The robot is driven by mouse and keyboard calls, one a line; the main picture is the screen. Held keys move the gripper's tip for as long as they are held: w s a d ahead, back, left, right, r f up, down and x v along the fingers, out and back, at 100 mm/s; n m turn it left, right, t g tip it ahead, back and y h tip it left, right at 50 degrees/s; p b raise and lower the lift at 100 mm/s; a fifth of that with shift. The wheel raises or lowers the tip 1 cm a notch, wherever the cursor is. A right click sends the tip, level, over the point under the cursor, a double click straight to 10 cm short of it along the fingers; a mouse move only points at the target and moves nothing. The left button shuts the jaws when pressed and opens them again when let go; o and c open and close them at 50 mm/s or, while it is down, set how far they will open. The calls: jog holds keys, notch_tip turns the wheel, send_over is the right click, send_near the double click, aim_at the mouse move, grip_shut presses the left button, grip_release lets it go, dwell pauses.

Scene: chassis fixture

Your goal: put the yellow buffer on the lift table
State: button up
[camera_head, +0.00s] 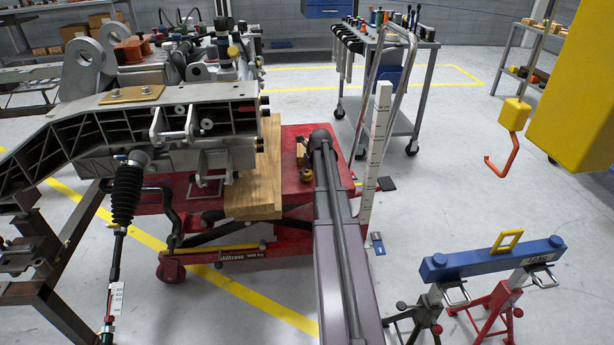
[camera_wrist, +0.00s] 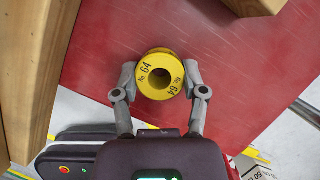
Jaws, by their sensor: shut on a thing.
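The yellow buffer (camera_wrist: 146,84) is a thick ring with a dark centre hole and "No 64" printed on its face. My gripper (camera_wrist: 160,80) is shut on it in the wrist view, with one grey finger on each side. The red top of the lift table (camera_wrist: 220,60) lies behind the buffer, and it also shows in the head view (camera_head: 290,145). I cannot tell whether the buffer touches the top or hangs above it. In the head view my arm reaches over the table's right part and hides most of the gripper.
A wooden beam (camera_head: 255,180) stands along the table's left side, close to the gripper, with the metal chassis part (camera_head: 200,120) above it. A small wooden block (camera_wrist: 255,5) sits beyond the buffer. A ruler post (camera_head: 376,145) stands right of the table.

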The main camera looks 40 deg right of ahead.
aim_at(309, 174)
jog(key=shift+f, duration=0.15)
jog(key=o, duration=1.2)
jog(key=p+v, duration=0.3)
jog(key=v, duration=0.1)
jog(key=shift+w, duration=0.15)
jog(key=p+v, duration=0.8)
jog(key=shift+a, duration=0.1)
dwell(0.5)
